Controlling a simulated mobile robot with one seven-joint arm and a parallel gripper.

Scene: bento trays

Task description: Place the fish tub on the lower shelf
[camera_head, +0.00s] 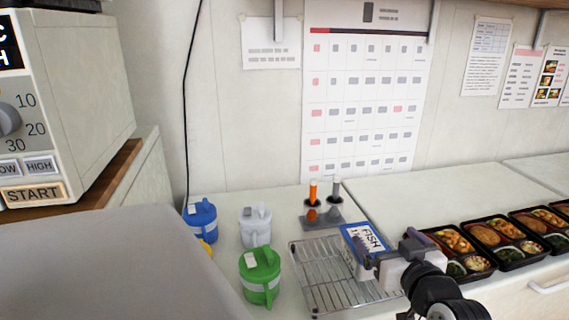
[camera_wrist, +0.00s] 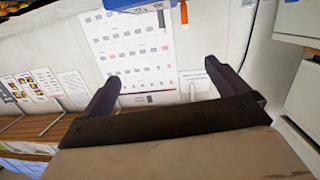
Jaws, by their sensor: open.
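The fish tub (camera_head: 365,239) has a blue top with a white label reading FISH. In the head view it appears at the back right of the wire rack (camera_head: 318,283); I cannot tell whether it rests on the rack. My gripper (camera_head: 409,243) is just right of the tub, its fingers apart. In the wrist view the picture is upside down and the open fingers (camera_wrist: 162,80) have nothing between them. A blue and white part of the tub (camera_wrist: 137,4) shows at the top edge, beyond the fingertips. Brown shelf boards (camera_wrist: 30,126) show at the left there; which is the lower shelf is unclear.
Blue (camera_head: 201,222), grey (camera_head: 255,226) and green (camera_head: 260,276) lidded jugs stand left of the rack. A holder (camera_head: 322,218) with orange and grey handles stands behind it. Filled bento trays (camera_head: 462,249) line the right counter. A microwave (camera_head: 75,95) is at the left.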

